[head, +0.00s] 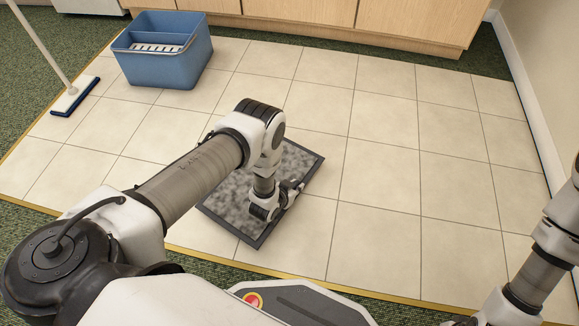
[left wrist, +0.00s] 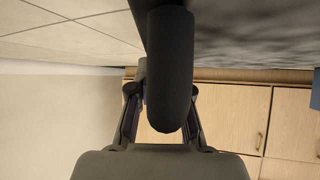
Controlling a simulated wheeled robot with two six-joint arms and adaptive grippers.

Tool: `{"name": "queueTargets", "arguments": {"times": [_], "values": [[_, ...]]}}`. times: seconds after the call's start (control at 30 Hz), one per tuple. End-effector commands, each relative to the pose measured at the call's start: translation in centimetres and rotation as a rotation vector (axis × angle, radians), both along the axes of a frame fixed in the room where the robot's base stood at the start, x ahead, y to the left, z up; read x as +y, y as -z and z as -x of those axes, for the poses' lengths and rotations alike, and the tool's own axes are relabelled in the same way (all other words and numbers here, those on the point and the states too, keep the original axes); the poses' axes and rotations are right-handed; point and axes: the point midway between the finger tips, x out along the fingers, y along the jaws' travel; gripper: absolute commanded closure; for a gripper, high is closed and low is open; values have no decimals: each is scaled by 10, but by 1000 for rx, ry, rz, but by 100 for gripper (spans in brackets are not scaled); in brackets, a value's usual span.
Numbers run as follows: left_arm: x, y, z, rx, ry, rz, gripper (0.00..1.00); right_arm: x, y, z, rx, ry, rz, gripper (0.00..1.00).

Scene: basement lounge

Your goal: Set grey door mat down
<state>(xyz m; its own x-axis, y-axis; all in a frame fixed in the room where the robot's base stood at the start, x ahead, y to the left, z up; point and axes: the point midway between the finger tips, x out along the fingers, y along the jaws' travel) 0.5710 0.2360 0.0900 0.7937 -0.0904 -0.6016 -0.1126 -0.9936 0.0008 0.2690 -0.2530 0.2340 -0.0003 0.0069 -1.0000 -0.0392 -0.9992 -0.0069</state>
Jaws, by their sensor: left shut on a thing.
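The grey door mat (head: 225,198) has a mottled grey face and a dark border. In the head view it is level, over the pale tiles, partly hidden by my left arm. I cannot tell whether it touches the floor or hangs just above it. My left gripper (head: 293,190) is shut on the mat's right-hand edge. In the left wrist view the mat's mottled face (left wrist: 250,35) fills the upper right, and its dark edge lies between the fingers of the left gripper (left wrist: 162,105). My right gripper is not seen; only part of the right arm shows at the right.
A blue bucket (head: 165,70) stands at the back left, beside a mop (head: 74,96) with a pale handle. Wooden cabinets (head: 400,24) line the back, and a wall (head: 550,60) bounds the right. Tiles right of the mat are clear. Green carpet (head: 25,235) borders the tiles.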

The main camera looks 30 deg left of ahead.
Motion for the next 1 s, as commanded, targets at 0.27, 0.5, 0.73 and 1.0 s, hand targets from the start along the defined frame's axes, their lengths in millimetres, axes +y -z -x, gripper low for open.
{"name": "queueTargets", "arguments": {"times": [0.27,0.5,0.73,1.0], "values": [[29,11,-68,-4,0,-2,100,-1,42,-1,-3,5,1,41],[37,26,-87,1,1,0,100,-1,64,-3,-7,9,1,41],[36,44,-87,0,1,0,100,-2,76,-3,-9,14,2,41],[36,46,-86,3,1,0,64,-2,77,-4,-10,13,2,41]]}}
